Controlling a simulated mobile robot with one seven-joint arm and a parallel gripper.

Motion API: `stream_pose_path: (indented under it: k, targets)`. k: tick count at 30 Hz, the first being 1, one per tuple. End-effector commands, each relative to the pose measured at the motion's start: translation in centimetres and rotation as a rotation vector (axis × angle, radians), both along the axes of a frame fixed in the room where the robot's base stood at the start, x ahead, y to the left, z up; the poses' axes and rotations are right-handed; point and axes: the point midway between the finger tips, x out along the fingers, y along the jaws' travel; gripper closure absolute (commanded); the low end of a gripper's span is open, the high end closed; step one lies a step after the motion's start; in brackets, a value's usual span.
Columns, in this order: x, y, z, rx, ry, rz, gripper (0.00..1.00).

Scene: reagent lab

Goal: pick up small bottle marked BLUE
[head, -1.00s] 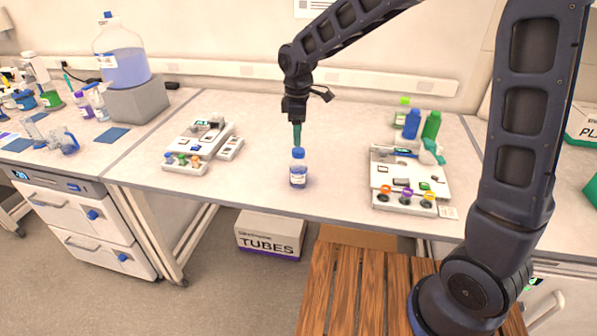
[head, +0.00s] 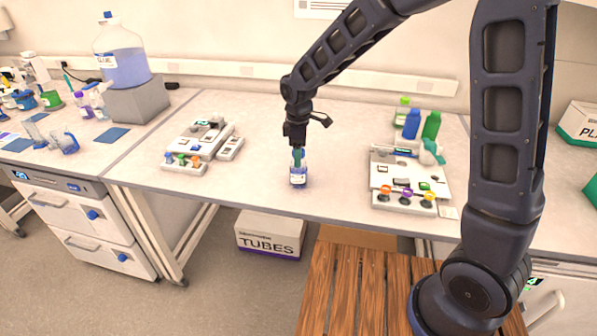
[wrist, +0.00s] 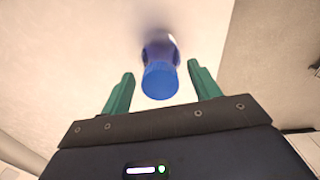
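The small bottle (head: 298,178) has a blue cap and a white label too small to read. It stands upright on the bench near the front edge. In the wrist view the bottle (wrist: 160,78) shows its blue cap between the two green fingers. My gripper (head: 298,158) is pointing down over the bottle's top, its fingers partly hiding the cap. In the wrist view my gripper (wrist: 155,92) is open, with a gap between each finger and the cap.
A grey device (head: 200,140) stands on the bench to the left. Another device (head: 408,180) with coloured knobs is to the right, with blue (head: 412,124) and green (head: 432,126) bottles behind it. The bench around the small bottle is clear.

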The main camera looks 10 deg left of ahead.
Motion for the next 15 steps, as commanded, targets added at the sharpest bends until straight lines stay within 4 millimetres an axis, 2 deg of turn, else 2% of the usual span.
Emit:
stream_pose_path:
  k: [1, 9, 15]
  targets:
    - [0.00, 0.00, 0.01, 0.000, 0.000, 0.000, 0.46]
    - [0.00, -0.01, 0.02, 0.000, 0.000, 0.000, 0.99]
    - [0.01, 0.00, 0.04, 0.000, 0.000, 0.000, 1.00]
